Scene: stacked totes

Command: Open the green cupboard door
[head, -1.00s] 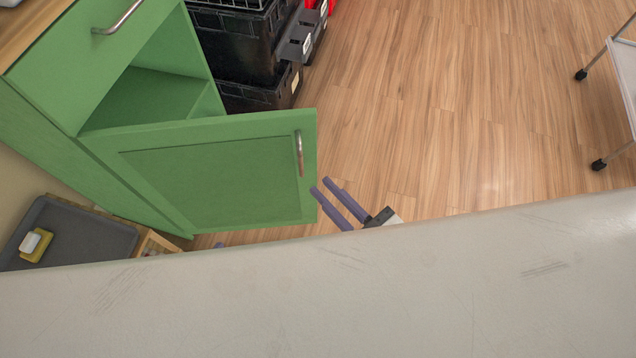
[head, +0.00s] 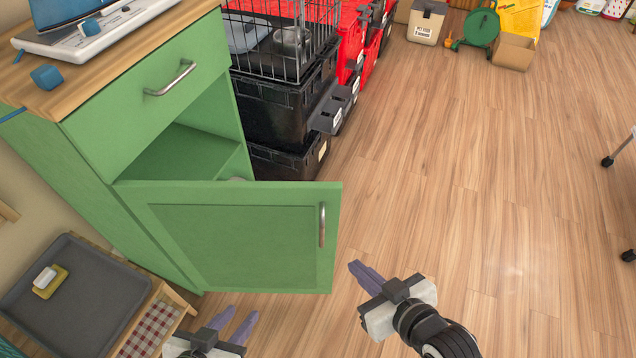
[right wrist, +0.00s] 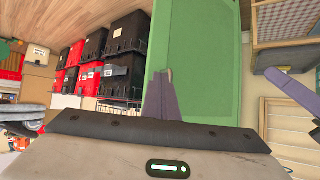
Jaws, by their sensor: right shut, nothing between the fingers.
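The green cupboard door (head: 240,240) stands swung out from the green cupboard (head: 150,110), whose shelf and inside show behind it. Its metal bar handle (head: 322,225) is near the free edge. My right gripper (head: 366,274) is shut and empty, below and right of the handle, apart from it in the head view. In the right wrist view its fingers (right wrist: 161,97) are together in front of the door (right wrist: 205,60). My left gripper (head: 240,322) is below the door's lower edge, its two fingers apart, with nothing seen between them.
A closed drawer (head: 150,90) with a handle sits above the door. Black crates (head: 275,110) and red bins stand right of the cupboard. A grey tray (head: 70,300) on a low wooden stand is at the lower left.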

